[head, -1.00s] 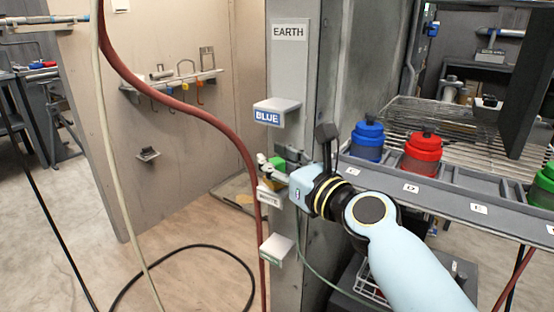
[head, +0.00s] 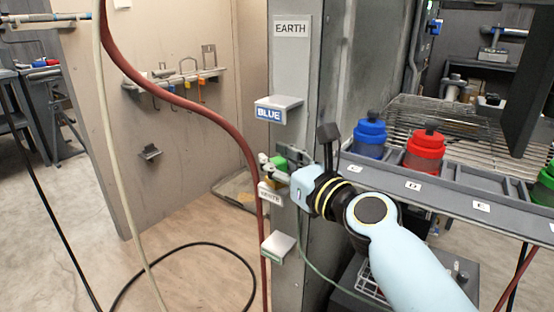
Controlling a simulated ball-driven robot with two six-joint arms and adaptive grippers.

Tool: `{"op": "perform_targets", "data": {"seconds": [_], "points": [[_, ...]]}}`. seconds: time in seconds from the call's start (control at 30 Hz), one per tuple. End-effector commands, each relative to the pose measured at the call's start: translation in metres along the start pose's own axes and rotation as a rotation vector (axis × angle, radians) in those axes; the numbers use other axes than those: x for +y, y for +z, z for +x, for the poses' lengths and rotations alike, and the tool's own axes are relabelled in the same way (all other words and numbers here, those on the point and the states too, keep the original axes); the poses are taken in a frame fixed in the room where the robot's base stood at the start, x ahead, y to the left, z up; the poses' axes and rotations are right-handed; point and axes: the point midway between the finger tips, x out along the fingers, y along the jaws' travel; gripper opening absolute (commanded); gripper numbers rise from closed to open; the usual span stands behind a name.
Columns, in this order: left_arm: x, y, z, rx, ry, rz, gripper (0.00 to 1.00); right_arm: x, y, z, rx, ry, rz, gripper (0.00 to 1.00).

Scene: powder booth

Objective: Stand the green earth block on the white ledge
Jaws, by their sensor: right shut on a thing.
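The green block (head: 279,162) is at the column marked EARTH, between the fingers of my right gripper (head: 272,169). The gripper is shut on it, and its fingers and wrist hide part of the block. The white ledge (head: 270,196), a small shelf labelled WHITE, sticks out from the column just below the gripper. A small yellowish patch (head: 272,184) shows between the gripper and this ledge; I cannot tell what it belongs to. I cannot tell whether the block touches the ledge. My left gripper is out of view.
A BLUE ledge (head: 278,106) sits above, and a lower ledge (head: 278,246) below. A red hose (head: 205,112) hangs close left of the column. Blue (head: 369,139) and red (head: 423,152) pots stand on the rack at right.

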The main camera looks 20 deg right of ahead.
Motion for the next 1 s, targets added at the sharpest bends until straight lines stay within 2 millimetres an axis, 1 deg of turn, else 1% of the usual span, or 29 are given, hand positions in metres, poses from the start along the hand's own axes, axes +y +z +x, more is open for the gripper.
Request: {"op": "perform_targets", "data": {"seconds": [0.13,0.17,0.3,0.37,0.87,1.0], "points": [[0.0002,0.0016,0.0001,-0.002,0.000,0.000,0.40,0.0002,-0.0019,-0.0003,0.004,0.001,0.000,0.00],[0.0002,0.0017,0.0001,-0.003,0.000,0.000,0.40,0.0002,-0.0021,-0.0003,0.004,0.001,0.000,0.29],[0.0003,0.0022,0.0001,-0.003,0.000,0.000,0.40,0.0001,-0.0020,-0.0004,0.004,0.001,0.000,0.47],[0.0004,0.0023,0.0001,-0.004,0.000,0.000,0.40,0.0000,-0.0019,-0.0003,0.003,0.000,0.000,0.53],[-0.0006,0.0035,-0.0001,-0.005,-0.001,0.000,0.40,-0.0007,-0.0009,-0.0003,0.001,-0.002,-0.002,0.53],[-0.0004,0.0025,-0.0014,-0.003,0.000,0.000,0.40,-0.0009,0.0037,-0.0001,0.000,-0.002,-0.004,0.53]]}}
